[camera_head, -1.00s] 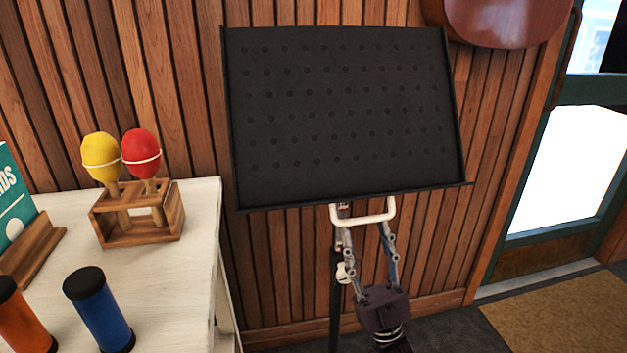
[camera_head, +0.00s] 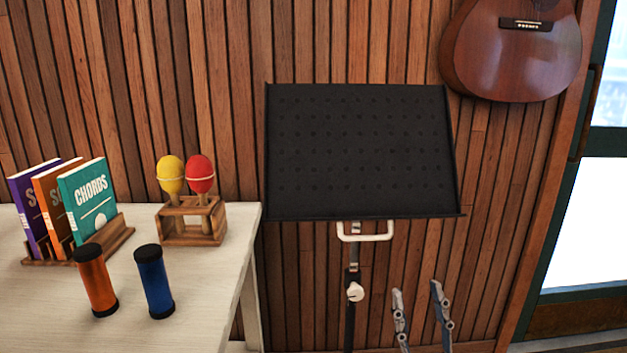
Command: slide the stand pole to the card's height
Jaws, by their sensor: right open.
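The music stand has a black perforated desk (camera_head: 362,150) with a white handle loop (camera_head: 366,237) under its lower edge. Below it a short grey length of the stand pole (camera_head: 353,257) runs down into a black lower tube (camera_head: 350,325). A white knob (camera_head: 355,292) sits at the joint. My right gripper (camera_head: 421,300) is open and empty, its two fingers pointing up, to the right of the pole and below the handle, apart from both in the picture. No height card can be made out. The stand's foot is out of view. My left gripper is not in view.
A white table (camera_head: 205,290) at left holds a wooden block (camera_head: 192,236) with yellow and red maracas, a book rack (camera_head: 112,240), and orange and blue shakers (camera_head: 153,282). A guitar (camera_head: 515,50) hangs at upper right, by a door. Wood-slat wall stands behind.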

